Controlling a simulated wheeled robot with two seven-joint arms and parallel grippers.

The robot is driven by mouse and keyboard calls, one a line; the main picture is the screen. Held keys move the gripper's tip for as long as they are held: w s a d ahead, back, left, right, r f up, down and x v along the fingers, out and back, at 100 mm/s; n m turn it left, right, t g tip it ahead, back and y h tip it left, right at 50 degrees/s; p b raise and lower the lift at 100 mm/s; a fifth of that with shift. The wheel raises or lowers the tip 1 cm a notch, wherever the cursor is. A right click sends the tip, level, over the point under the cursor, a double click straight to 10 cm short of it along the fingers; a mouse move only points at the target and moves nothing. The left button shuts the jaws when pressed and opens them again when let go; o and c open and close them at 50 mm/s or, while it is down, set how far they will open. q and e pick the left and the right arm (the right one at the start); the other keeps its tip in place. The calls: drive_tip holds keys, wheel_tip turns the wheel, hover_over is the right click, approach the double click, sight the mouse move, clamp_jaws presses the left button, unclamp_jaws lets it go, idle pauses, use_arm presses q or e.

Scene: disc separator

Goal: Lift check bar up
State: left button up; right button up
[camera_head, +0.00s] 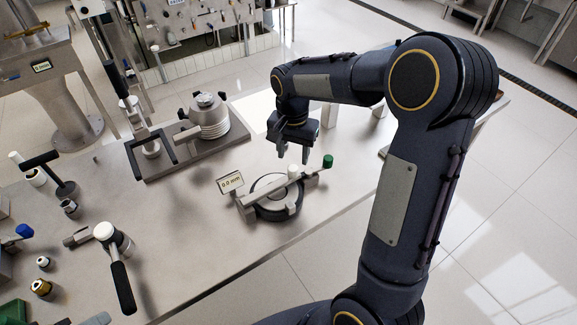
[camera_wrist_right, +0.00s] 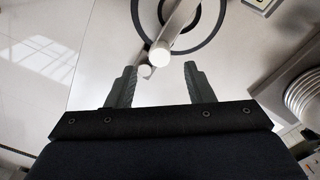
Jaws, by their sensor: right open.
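The gauge (camera_head: 277,210) stands near the table's front edge, with a dark ring and a small display reading 0.0 mm (camera_head: 230,182). A pale bar, which I take as the check bar (camera_head: 257,195), lies across the ring, with a white round knob (camera_head: 293,172) and a green-tipped rod (camera_head: 328,161) at its right end. My right gripper (camera_head: 293,155) is open and empty, above and behind the knob. In the right wrist view, the bar (camera_wrist_right: 179,20) points between the open fingers (camera_wrist_right: 160,68), its white end just ahead of them. My left gripper is not in view.
The table between gauge and tool is clear.

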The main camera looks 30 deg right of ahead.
sight(293, 168)
wheel_tip(293, 168, down, 5)
drive_tip(key=shift+f, duration=0.1)
idle(0.3)
clamp_jaws()
